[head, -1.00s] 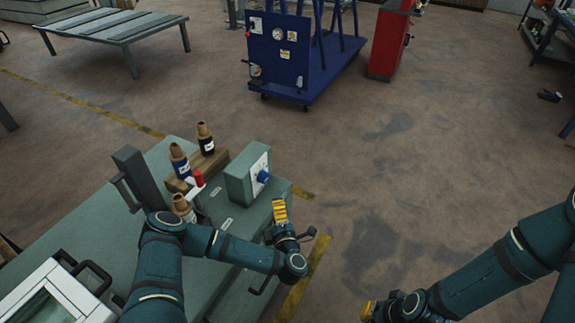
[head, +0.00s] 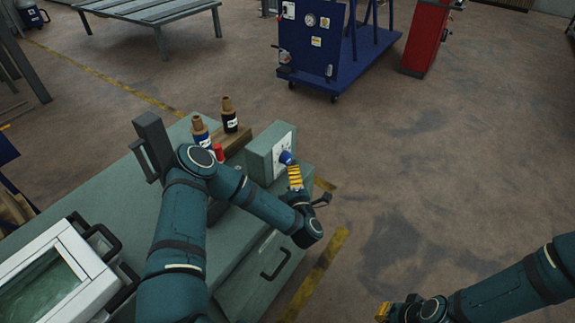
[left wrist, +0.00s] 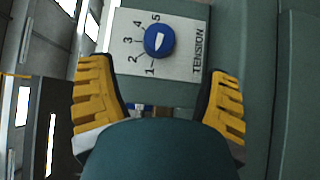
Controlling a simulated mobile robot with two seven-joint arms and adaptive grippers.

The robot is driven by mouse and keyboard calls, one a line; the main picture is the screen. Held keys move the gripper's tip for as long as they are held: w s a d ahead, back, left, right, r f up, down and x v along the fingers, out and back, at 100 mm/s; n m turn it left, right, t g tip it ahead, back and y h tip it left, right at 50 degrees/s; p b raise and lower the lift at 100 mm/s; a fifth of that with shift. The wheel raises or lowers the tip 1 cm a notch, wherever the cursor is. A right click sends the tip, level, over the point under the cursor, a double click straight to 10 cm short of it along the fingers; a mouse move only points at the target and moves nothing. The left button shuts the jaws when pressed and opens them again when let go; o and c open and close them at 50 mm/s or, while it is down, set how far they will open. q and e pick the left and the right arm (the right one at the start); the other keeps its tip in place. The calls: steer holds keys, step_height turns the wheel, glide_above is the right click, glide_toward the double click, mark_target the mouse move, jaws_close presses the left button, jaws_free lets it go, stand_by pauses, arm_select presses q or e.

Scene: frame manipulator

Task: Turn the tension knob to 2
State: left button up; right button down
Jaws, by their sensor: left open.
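The blue tension knob (head: 285,157) sits on the white dial plate on the side of a grey-green box (head: 262,152). In the left wrist view, the knob (left wrist: 159,40) has a white pointer mark; numbers 1 to 5 and "TENSION" are on the plate (left wrist: 185,68). My left gripper (head: 295,177) is close in front of the knob. Its yellow fingers (left wrist: 160,92) are open, spread either side below the knob in the wrist picture, not touching it. My right gripper (head: 383,311) is low at the bottom, away from the box; its opening is unclear.
Bottles with brown tops (head: 229,115) stand on a wooden block behind the box. A grey-green bench (head: 160,200) carries a white-framed glass case (head: 60,270) at left. A blue cart (head: 320,50) and red cabinet (head: 427,38) stand farther back. Floor at right is clear.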

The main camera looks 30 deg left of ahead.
mark_target(288, 159)
arm_select(q)
steer(key=b+x, duration=0.1)
steer(key=x, duration=0.7)
steer(key=shift+w+a, duration=0.15)
steer(key=shift+a, duration=0.05)
steer(key=c, duration=1.2)
steer(key=shift+r, duration=0.1)
steer(key=shift+r+m+g+p, duration=0.2)
steer(key=shift+m+g+p, duration=0.1)
steer(key=shift+p, duration=0.25)
steer(key=m+g+p, duration=0.1)
steer(key=p, duration=0.1)
steer(key=m+g+h+p, duration=0.1)
steer(key=p, duration=0.2)
steer(key=shift+w+r+g, duration=0.1)
steer(key=shift+r+g, duration=0.2)
steer(key=shift+f+m+g+h+p, duration=0.15)
steer(key=shift+m+g+h+p, duration=0.35)
steer(key=shift+m+g+p, duration=0.8)
steer(key=shift+n, duration=0.3)
